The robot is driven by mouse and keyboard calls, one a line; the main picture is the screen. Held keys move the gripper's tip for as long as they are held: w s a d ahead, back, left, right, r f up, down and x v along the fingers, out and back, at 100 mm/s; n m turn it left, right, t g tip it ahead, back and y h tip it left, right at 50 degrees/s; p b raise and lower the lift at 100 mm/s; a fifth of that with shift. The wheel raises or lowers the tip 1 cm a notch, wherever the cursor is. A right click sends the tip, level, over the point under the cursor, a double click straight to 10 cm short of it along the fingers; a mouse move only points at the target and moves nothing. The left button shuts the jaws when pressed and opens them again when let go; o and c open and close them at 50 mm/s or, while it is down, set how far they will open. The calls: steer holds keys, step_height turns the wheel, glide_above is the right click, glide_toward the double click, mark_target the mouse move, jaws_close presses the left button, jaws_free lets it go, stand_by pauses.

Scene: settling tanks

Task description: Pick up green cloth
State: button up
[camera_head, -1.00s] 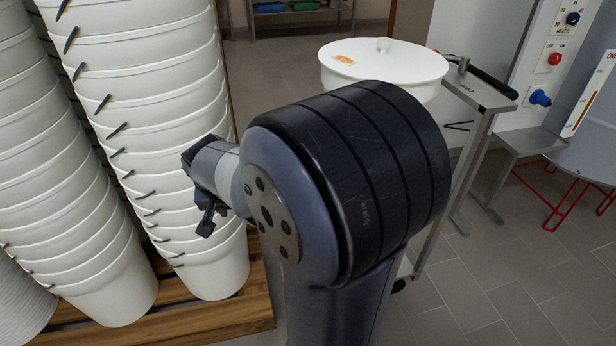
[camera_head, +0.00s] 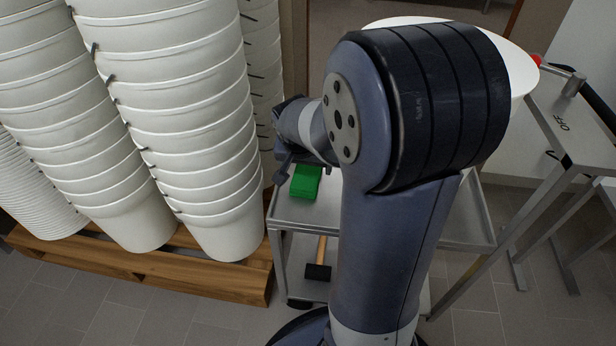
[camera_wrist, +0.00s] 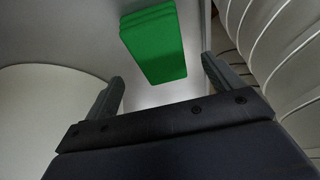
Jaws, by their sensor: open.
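The green cloth (camera_head: 306,182) is a folded, block-like bundle lying on the top shelf of a grey metal cart (camera_head: 288,211). In the wrist view the cloth (camera_wrist: 153,44) lies beyond the fingertips, near the top middle. My gripper (camera_wrist: 162,88) is open and empty, its two fingers apart with a clear gap, and the cloth is not between them. In the head view my gripper (camera_head: 283,140) is partly hidden by my arm and shows just above and left of the cloth.
Tall stacks of white buckets (camera_head: 190,120) stand on a wooden pallet (camera_head: 240,277) left of the cart. A white round tub (camera_head: 522,75) is behind my arm. A metal stand (camera_head: 560,130) is at right. A wooden-handled tool (camera_head: 319,262) lies on the lower shelf.

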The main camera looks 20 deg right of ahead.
mark_target(307, 173)
steer(key=b+x, duration=0.1)
steer(key=x, duration=0.4)
steer(key=shift+b, duration=0.35)
steer(key=shift+r, duration=0.1)
steer(key=c, duration=1.1)
